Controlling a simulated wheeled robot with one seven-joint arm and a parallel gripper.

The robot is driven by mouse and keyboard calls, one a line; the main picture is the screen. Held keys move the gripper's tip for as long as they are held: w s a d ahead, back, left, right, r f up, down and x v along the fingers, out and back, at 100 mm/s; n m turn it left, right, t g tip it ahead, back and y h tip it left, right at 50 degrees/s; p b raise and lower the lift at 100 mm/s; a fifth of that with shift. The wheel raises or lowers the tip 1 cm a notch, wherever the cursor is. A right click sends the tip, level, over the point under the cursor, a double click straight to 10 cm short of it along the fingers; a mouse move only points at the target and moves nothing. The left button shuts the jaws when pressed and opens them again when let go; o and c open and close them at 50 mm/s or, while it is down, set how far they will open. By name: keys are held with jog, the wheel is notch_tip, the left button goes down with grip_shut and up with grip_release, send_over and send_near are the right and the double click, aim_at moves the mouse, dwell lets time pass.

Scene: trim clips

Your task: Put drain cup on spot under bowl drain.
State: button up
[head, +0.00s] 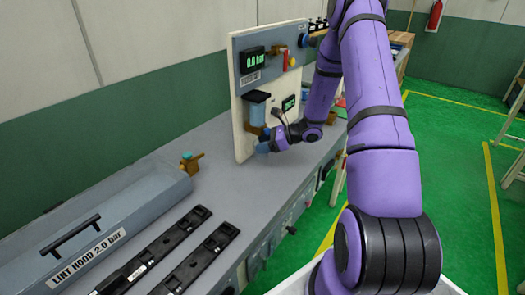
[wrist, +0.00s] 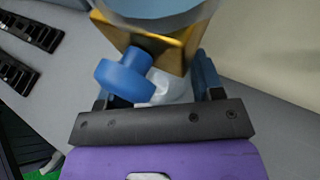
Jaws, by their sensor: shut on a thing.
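My gripper (wrist: 162,90) is shut on a whitish drain cup (wrist: 175,88), mostly hidden behind a blue knob (wrist: 122,80) and the gripper's dark bar. In the wrist view the cup shows just below the brass-coloured drain block (wrist: 172,50) of the bowl. Whether they touch, and whether the cup rests on the bench, I cannot tell. In the head view my gripper (head: 266,146) is low at the front of the upright panel, beneath the blue bowl (head: 257,113). The cup is not clear there, and the spot under the drain is hidden.
The panel (head: 245,140) stands on the grey bench (head: 222,170) with gauges and a display. A grey lint hood (head: 120,225) lies at the left, with a small brass-and-blue fitting (head: 190,162) near its end. Black rails (head: 165,245) lie in front. Bench between hood and panel is clear.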

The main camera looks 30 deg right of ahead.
jog(key=shift+w+d, duration=0.1)
jog(key=shift+w, duration=0.25)
jog(key=shift+f, duration=1.8)
jog(key=o, duration=1)
jog(key=shift+f, duration=0.1)
